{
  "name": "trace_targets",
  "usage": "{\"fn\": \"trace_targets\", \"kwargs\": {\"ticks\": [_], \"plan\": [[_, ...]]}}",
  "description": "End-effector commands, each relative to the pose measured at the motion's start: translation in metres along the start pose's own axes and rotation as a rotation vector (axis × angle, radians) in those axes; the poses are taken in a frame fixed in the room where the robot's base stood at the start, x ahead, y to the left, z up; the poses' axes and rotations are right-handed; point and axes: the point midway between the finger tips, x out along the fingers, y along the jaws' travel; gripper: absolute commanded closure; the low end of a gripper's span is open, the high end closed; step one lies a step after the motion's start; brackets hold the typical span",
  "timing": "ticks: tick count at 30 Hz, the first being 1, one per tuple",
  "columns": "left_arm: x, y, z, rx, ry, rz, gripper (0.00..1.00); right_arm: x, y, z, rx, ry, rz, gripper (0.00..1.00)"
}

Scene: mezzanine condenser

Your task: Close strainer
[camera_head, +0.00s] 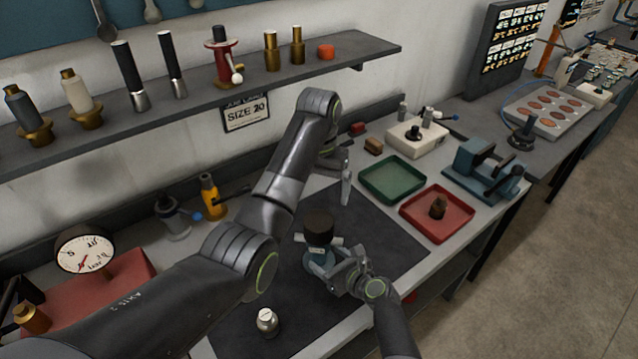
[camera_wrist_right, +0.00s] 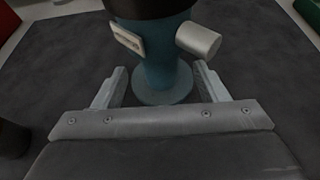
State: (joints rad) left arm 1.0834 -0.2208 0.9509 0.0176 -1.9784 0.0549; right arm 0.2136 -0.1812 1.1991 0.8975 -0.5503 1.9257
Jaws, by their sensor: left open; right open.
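The strainer is a blue upright body (camera_head: 319,258) on the dark mat, with a dark round cap (camera_head: 319,224) on top and silver stubs at its sides. In the right wrist view the blue body (camera_wrist_right: 165,68) stands on a round foot, with a silver stub (camera_wrist_right: 198,40) at the right. My right gripper (camera_head: 337,272) is open and low beside the strainer. In the right wrist view its fingers (camera_wrist_right: 160,78) stand left and right of the lower body, with gaps. My left gripper (camera_head: 346,182) is open and empty, above and behind the strainer, pointing down.
A blue vise (camera_head: 487,168) stands at the right. A small silver-topped part (camera_head: 267,321) stands on the mat (camera_head: 395,240). A shelf (camera_head: 210,95) runs along the wall.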

Motion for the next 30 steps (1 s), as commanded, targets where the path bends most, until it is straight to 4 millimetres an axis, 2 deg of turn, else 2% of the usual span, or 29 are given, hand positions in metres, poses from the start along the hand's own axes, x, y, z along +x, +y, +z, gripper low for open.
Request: {"fn": "trace_targets", "kwargs": {"ticks": [10,21,30], "plan": [[-0.006,0.000,0.000,0.000,0.000,0.000,0.04,-0.056,0.000,-0.001,-0.001,0.002,-0.003,0.34],[-0.003,0.000,0.000,0.000,0.000,0.000,0.04,-0.113,0.000,-0.001,-0.003,0.001,-0.002,0.34],[-0.001,0.000,0.000,0.000,0.000,0.000,0.04,-0.136,0.000,-0.001,-0.001,0.001,-0.001,0.34]]}}
